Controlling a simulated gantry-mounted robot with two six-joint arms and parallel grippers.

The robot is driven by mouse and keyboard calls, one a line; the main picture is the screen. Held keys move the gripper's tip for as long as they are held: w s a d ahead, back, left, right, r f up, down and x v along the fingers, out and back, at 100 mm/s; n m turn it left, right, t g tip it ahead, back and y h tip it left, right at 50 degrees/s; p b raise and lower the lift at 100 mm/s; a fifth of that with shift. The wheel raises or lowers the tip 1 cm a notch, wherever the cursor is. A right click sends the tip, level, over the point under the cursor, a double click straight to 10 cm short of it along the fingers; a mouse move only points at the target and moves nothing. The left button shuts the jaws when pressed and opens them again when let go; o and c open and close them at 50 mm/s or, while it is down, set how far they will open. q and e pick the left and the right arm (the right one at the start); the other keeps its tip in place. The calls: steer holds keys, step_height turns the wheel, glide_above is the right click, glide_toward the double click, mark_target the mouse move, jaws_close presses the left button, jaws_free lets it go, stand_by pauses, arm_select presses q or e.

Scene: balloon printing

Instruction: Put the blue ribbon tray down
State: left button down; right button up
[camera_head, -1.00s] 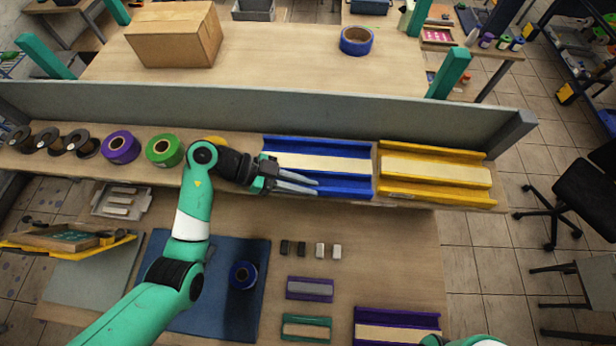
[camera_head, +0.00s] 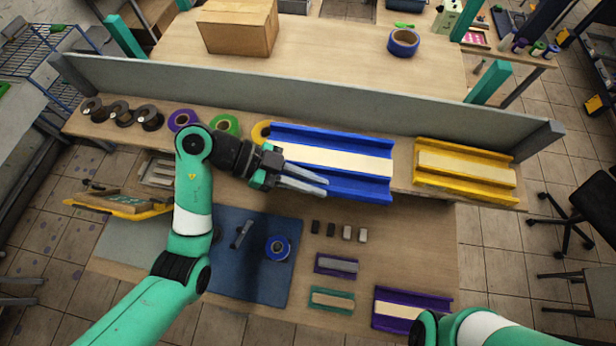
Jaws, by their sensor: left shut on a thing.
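The blue ribbon tray (camera_head: 345,138) is a long blue channel with a pale strip along its middle. It is at the back shelf, left of the yellow tray, its right end angled slightly toward the front. My left gripper (camera_head: 306,180) is shut on its near side toward the left end, with the fingers pointing right. Whether the tray's underside touches the shelf is hidden. My right arm shows at the bottom right, but its fingers are out of view.
The yellow tray (camera_head: 465,172) sits on the shelf (camera_head: 402,180), a small gap from the blue one. A grey panel (camera_head: 320,97) runs behind. Green (camera_head: 225,124) and purple (camera_head: 184,120) rolls stand left. A blue mat (camera_head: 225,270) and small blocks lie in front, below the shelf.

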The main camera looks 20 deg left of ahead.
arm_select(q)
steer(key=shift+s+a+r, duration=0.1)
steer(key=shift+s+r, duration=0.15)
steer(key=shift+s, duration=0.1)
